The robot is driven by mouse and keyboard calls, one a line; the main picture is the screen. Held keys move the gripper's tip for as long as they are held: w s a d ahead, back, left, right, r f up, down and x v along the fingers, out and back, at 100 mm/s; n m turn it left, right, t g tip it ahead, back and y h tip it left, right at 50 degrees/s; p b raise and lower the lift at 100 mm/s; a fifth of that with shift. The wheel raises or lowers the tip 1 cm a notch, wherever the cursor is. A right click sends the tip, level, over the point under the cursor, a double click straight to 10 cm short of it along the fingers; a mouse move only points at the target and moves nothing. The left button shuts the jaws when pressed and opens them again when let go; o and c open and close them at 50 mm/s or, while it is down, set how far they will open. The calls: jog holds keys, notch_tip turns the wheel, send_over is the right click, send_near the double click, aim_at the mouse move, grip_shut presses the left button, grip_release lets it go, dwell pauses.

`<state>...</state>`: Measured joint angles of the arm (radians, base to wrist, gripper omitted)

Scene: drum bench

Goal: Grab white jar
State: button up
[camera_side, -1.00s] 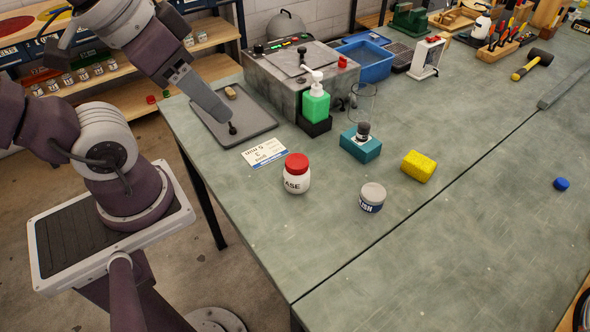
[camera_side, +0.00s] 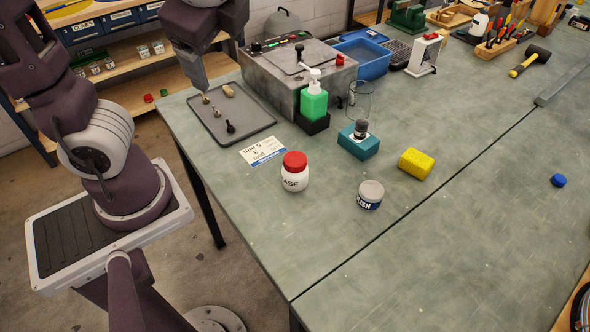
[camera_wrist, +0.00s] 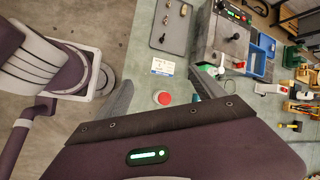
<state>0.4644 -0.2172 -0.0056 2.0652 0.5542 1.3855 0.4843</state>
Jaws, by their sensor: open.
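The white jar (camera_side: 294,178) stands upright on the bench, with a red lid and dark lettering ending in "ASE". In the wrist view its red lid (camera_wrist: 163,98) shows between my two fingers, some distance beyond them. My gripper (camera_side: 203,88) is at the back left in the side view, above the grey tray and well apart from the jar. In the wrist view my gripper (camera_wrist: 162,88) has its fingers spread with nothing between them. A second, smaller jar (camera_side: 370,196) with a grey lid and dark label stands to the right of the white jar.
A paper card (camera_side: 263,151) lies behind the white jar. The tray (camera_side: 258,117) holds small parts. A green pump bottle (camera_side: 313,103), teal block (camera_side: 358,145) and yellow sponge (camera_side: 416,163) stand behind and to the right. The bench in front is clear.

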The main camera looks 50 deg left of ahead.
jog(key=w+d+m+t+y, duration=0.1)
jog(key=w+m+y, duration=0.2)
jog(key=w+m, duration=0.25)
jog(key=r+m+t+y, duration=0.2)
jog(key=m+t, duration=0.1)
jog(key=m, duration=0.2)
send_over(297, 174)
jog(key=s, duration=0.2)
notch_tip(297, 174, down, 3)
jog(key=w+d+m, duration=0.1)
jog(key=d+m, duration=0.1)
jog(key=shift+n+t+y, duration=0.35)
jog(key=shift+t+y, duration=0.05)
jog(key=f, duration=2.7)
jog(key=shift+w+a+f, duration=0.1)
jog(key=shift+a+f, duration=0.15)
jog(key=shift+a, duration=0.05)
jog(key=x, duration=0.7)
jog(key=shift+a+f, duration=0.15)
jog(key=shift+f, duration=0.05)
jog(key=c, duration=1.7)
jog(key=shift+o, duration=0.2)
jog(key=shift+r, duration=0.15)
